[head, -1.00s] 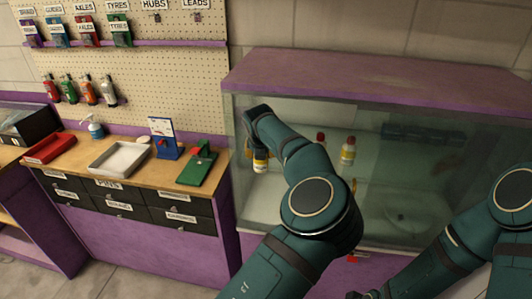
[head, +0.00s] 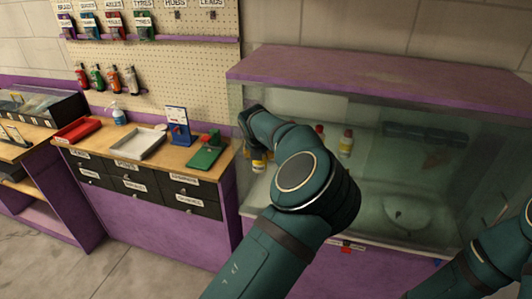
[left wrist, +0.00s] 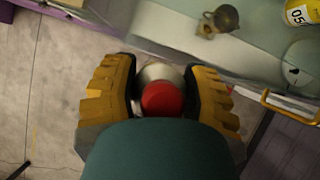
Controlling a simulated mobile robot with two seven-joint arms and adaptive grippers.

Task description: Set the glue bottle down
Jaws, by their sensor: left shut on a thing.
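My left gripper (left wrist: 155,88) is shut on a glue bottle (left wrist: 162,98) with a red cap and pale shoulder, standing between its yellow-padded fingers. In the head view the left gripper (head: 255,148) is mostly behind my arm, with the bottle's yellow-and-white body (head: 258,165) showing below it, at the left end of the glass-sided cabinet (head: 370,95). The wrist view shows grey floor and the cabinet's front edge around the fingers. What lies directly under the bottle is hidden. My right gripper is outside the picture.
A yellow-labelled bottle (head: 346,145) stands in the cabinet, beside a red-capped one (head: 319,131) partly hidden by my arm. A basin (head: 405,212) is at right. The bench left holds a green board (head: 206,153), blue stand (head: 179,128), white tray (head: 138,144) and red tray (head: 77,131).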

